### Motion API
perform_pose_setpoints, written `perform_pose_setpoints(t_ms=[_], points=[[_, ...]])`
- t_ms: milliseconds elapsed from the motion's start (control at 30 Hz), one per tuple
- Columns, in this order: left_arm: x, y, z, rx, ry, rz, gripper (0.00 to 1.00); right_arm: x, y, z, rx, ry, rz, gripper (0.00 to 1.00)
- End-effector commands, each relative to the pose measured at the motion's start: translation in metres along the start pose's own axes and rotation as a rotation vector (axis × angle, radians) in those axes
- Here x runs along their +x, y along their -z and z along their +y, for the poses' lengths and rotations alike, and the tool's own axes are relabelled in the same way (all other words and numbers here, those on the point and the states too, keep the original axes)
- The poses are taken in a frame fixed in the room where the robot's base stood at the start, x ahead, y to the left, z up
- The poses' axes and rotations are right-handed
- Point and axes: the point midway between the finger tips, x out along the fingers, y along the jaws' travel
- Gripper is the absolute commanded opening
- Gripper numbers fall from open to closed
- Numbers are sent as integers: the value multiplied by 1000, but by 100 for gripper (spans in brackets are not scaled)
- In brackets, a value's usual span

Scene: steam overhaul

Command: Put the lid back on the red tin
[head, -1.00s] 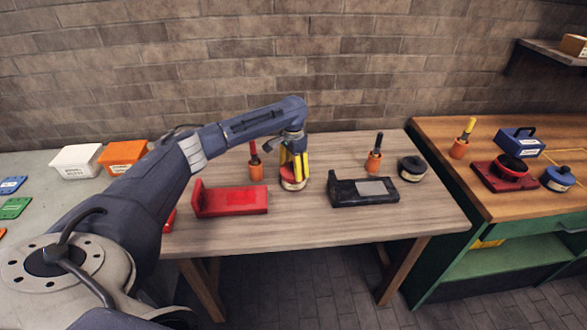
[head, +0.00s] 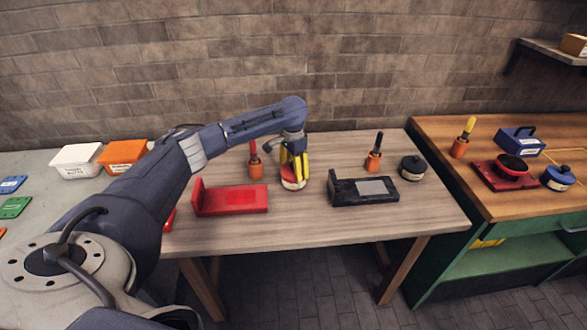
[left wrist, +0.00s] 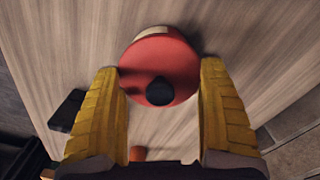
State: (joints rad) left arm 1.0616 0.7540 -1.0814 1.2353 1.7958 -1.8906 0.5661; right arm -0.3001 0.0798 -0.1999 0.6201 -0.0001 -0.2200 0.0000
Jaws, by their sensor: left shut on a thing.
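The red tin (head: 292,185), round with a pale label, stands upright on the wooden table below my left gripper (head: 294,171). The red lid (left wrist: 174,58), a round disc with a black knob (left wrist: 159,91), shows in the left wrist view. My left gripper's yellow fingers (left wrist: 161,82) are shut on opposite sides of the lid, which covers most of the tin from above. A strip of pale label shows past its far edge. The fingers hide parts of both, so I cannot tell whether the lid is seated. My right gripper is not in view.
A red stand (head: 232,200) is left of the tin; a black tray (head: 363,191) and dark round tin (head: 412,167) are right. Orange pots (head: 256,170) (head: 373,162) hold tools behind. The table front is clear. A green-framed bench (head: 525,205) adjoins on the right.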

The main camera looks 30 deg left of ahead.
Motion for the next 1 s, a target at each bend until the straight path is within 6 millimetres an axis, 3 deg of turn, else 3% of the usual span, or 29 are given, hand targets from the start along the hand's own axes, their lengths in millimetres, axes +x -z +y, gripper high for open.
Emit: perform_pose_setpoints(t_ms=[167, 200, 367, 767, 1000], points=[[0, 0, 0, -1, 0, 0, 43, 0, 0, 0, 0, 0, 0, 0], [0, 0, 0, -1, 0, 0, 82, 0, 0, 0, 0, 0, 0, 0], [0, 0, 0, -1, 0, 1, 100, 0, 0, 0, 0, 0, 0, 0], [-1, 0, 0, -1, 0, 1, 100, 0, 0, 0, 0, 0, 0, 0], [-12, 1, 0, 0, 0, 2, 100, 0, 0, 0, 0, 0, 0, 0]])
